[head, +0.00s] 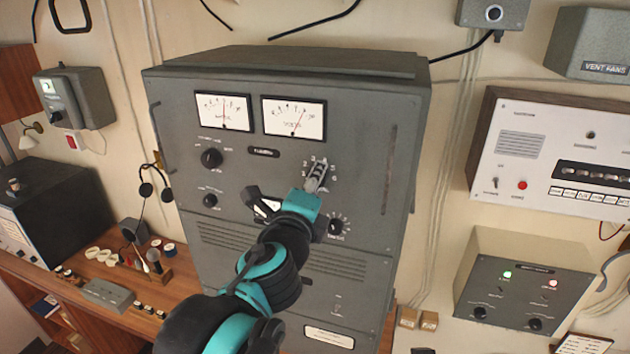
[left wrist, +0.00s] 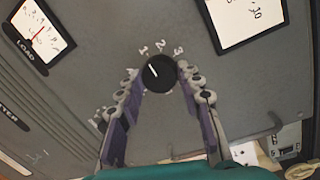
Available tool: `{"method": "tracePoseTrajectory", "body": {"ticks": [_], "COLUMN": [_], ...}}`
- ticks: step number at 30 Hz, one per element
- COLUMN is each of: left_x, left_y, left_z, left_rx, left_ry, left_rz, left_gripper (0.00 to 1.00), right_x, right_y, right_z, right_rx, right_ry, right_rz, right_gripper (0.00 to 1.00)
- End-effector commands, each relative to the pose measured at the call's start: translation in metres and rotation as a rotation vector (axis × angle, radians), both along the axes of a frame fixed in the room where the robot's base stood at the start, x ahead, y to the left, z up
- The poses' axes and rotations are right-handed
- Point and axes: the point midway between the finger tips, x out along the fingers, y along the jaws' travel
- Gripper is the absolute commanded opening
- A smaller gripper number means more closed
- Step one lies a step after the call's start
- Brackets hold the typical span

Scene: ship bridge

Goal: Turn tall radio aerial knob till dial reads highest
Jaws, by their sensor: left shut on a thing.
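A tall grey radio cabinet (head: 405,130) stands against the wall with two white dials on its upper front. The left dial's (head: 222,112) needle is near upright; the right dial's (head: 294,118) needle leans right of middle. My left gripper (head: 318,178) is at the numbered knob below the right dial, and hides most of it. In the left wrist view, a black round knob (left wrist: 158,72) sits between the gripper's fingers, its white mark pointing up-left towards 1. The gripper is shut on it. A dial marked LOAD (left wrist: 38,38) shows there. My right gripper is out of view.
Other knobs, including one at the left (head: 211,158) and one lower right (head: 338,226), sit on the same panel. A wooden desk (head: 150,285) with small items is at left. Wall boxes (head: 524,280) are at right.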

Motion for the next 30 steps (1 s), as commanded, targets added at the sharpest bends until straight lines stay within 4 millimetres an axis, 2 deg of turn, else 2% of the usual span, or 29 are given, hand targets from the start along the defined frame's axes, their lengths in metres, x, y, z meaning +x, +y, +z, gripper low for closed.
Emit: {"method": "tracePoseTrajectory", "body": {"ticks": [9,25,26,27,28,30], "left_x": [0.0003,0.0003,0.0003,0.0003,0.0003,0.0003], "left_y": [0.0008,0.0007,0.0007,0.0007,0.0007,0.0006], "left_z": [0.0007,0.0003,0.0003,0.0003,0.0003,0.0003], "left_rx": [-0.122,-0.149,-0.149,-0.149,-0.149,-0.149], "left_ry": [0.040,0.049,0.049,0.049,0.048,0.048], "left_rz": [0.002,0.001,0.001,0.001,0.001,0.001], "left_gripper": [0.07,0.07,0.38,0.49,0.57,0.57], "right_x": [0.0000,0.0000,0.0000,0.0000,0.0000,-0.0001], "right_y": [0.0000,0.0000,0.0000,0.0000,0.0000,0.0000], "right_z": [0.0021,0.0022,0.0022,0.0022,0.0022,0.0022], "right_rx": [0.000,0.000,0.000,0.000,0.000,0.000], "right_ry": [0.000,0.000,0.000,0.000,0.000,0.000], "right_rz": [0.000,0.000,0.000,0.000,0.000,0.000], "right_gripper": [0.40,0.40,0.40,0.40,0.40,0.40]}}
